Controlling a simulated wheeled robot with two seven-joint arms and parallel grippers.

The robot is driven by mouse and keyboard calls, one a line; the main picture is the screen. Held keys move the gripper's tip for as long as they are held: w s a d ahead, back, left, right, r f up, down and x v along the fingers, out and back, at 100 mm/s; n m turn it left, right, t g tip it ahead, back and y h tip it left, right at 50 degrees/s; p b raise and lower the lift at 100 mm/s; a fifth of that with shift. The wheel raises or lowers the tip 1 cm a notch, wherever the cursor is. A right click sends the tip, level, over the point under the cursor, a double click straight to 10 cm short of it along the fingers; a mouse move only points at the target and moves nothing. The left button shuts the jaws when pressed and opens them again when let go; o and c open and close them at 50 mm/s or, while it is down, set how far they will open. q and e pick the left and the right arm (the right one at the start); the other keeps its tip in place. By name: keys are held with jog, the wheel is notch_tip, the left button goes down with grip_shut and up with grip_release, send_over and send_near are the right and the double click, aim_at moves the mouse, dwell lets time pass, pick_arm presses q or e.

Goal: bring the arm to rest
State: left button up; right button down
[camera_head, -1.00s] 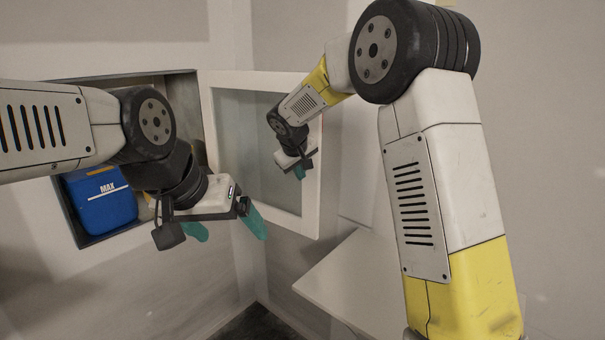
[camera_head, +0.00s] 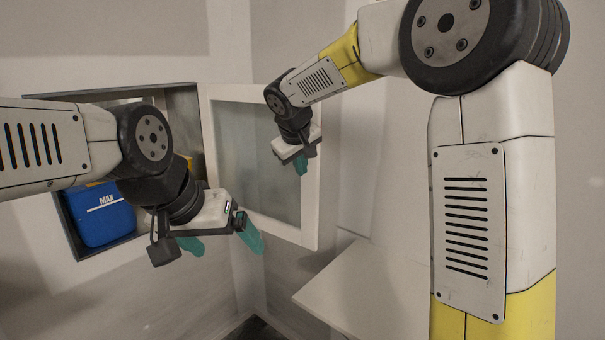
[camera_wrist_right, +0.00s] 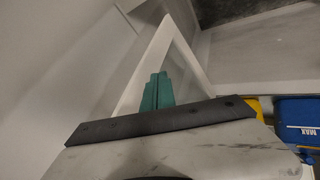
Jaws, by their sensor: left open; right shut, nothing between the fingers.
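My right arm reaches in from the right in the head view. Its gripper (camera_head: 300,165) hangs in front of the open glass door, with teal fingers shut and nothing between them. In the right wrist view the shut fingers (camera_wrist_right: 157,92) point toward the white door frame. My left gripper (camera_head: 222,243) is open and empty, its teal fingers apart, in front of the cabinet opening and left of the door. Part of the cabinet opening is hidden behind my left arm.
The glass door (camera_head: 310,215) with a white frame stands open. A blue container (camera_head: 100,217) marked MAX sits in the cabinet (camera_head: 190,110); it also shows in the right wrist view (camera_wrist_right: 298,122). A pale shelf or table top (camera_head: 345,290) lies at the lower right, clear.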

jog(key=s+d+m+g+y, duration=0.1)
jog(key=s+d+m, duration=0.1)
jog(key=s+d, duration=0.7)
jog(key=s+d+m+y, duration=0.1)
jog(key=s+d+m, duration=0.2)
jog(key=s+d, duration=0.6)
jog(key=s+a+f+m+y, duration=0.1)
jog(key=s+f, duration=0.2)
jog(key=s, duration=0.9)
jog(key=shift+s+a+m, duration=0.15)
jog(key=shift+a+m, duration=0.05)
jog(key=shift+m, duration=0.2)
